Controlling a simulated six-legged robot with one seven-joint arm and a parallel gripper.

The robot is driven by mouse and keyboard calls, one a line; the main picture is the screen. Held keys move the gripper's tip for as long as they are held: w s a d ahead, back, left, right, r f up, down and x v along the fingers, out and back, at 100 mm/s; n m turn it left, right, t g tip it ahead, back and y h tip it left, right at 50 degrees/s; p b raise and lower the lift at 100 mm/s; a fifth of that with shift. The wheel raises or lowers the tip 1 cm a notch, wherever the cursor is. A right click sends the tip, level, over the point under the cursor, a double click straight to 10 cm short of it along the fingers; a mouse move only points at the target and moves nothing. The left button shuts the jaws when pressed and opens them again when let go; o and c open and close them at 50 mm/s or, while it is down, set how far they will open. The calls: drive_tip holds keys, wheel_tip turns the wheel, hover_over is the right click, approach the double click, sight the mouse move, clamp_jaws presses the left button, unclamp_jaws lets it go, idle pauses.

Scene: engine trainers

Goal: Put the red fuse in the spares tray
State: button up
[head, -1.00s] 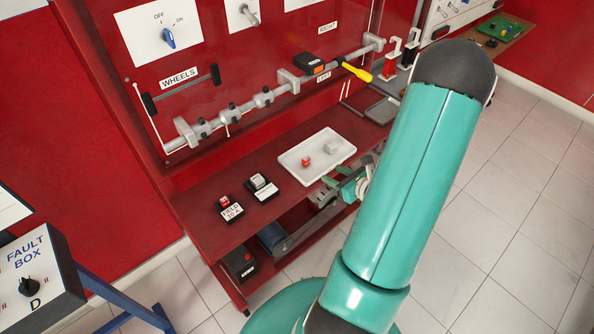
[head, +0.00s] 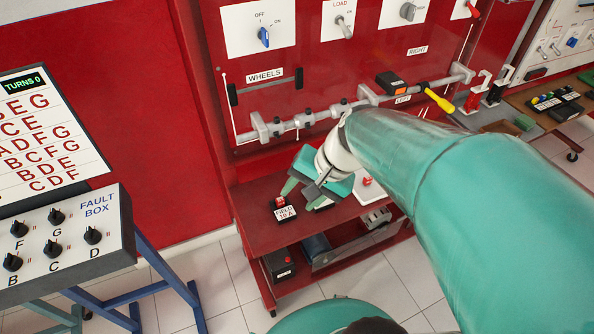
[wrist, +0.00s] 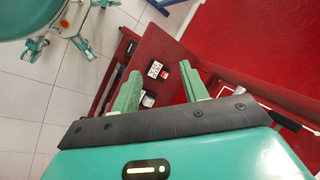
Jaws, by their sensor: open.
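A red fuse (head: 281,202) sits in a black holder labelled FIELD 10 A (head: 286,213) on the red bench shelf; the fuse also shows in the wrist view (wrist: 165,74). My gripper (head: 299,190) is open and empty, above and just right of that holder. In the wrist view the holder lies between my spread fingers (wrist: 161,69), beyond their tips. A white tray (head: 351,208) is partly hidden behind my gripper and arm. Another red piece (head: 367,181) shows in it.
A second black holder with a pale fuse (wrist: 149,98) stands beside the first, mostly hidden by my gripper in the head view. A rod (head: 310,118) and a yellow screwdriver (head: 438,100) are above the shelf. The fault box (head: 70,240) stands left.

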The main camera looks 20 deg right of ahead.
drive_tip(key=s+a+r+n+t+h, duration=0.1)
drive_tip(key=s+r+n+h, duration=0.3)
drive_tip(key=r+n, duration=0.4)
drive_tip(key=shift+a+t+h, duration=0.3)
drive_tip(key=shift+t, duration=0.5)
drive_tip(key=shift+s, duration=0.15)
